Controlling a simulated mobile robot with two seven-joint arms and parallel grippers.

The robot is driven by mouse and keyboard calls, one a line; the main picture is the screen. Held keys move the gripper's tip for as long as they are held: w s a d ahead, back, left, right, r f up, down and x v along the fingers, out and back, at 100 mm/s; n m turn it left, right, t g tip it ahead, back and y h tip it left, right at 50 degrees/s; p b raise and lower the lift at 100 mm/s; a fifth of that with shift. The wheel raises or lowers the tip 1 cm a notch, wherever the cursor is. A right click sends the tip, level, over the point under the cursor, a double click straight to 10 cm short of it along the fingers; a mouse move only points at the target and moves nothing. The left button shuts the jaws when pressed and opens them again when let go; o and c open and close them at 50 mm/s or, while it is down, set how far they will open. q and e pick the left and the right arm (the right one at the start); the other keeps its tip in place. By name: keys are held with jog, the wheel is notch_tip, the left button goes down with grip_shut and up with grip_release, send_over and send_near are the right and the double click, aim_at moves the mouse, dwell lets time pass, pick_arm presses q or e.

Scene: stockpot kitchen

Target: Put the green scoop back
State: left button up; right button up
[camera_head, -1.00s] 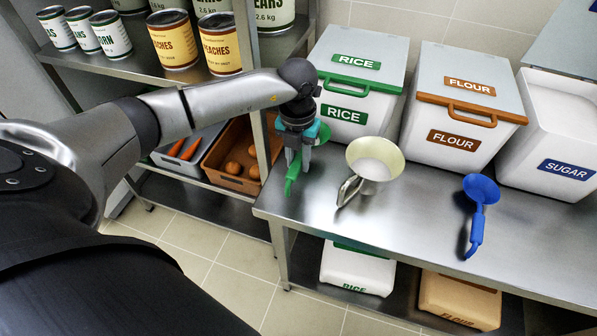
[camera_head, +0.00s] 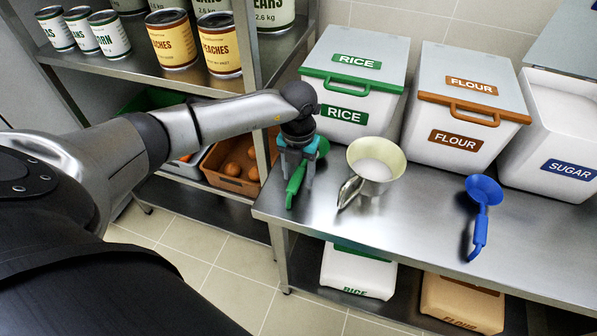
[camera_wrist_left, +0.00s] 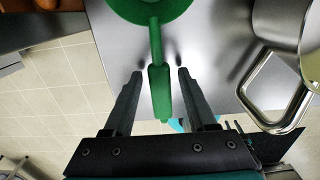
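The green scoop (camera_head: 295,181) lies on the steel table near its left end, in front of the rice bin. In the left wrist view its handle (camera_wrist_left: 159,88) points toward my gripper and its bowl is cut off at the top edge. My left gripper (camera_head: 298,184) is over the handle, pointing down. In the left wrist view the open fingers (camera_wrist_left: 156,75) stand one on each side of the handle, with a gap on both sides. The rice bin (camera_head: 352,85) has its lid closed. My right gripper is not in view.
A cream pitcher (camera_head: 376,165) with a metal handle stands just right of the scoop. A blue scoop (camera_head: 480,210) lies farther right. The flour bin (camera_head: 466,105) is closed; the sugar bin (camera_head: 560,130) is open. A can shelf (camera_head: 130,66) stands at left.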

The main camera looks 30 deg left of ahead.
pick_arm(q)
jog(key=shift+r, duration=0.2)
notch_tip(320, 180, up, 12)
jog(key=p, duration=0.2)
jog(key=shift+p, duration=0.3)
dwell(1.4)
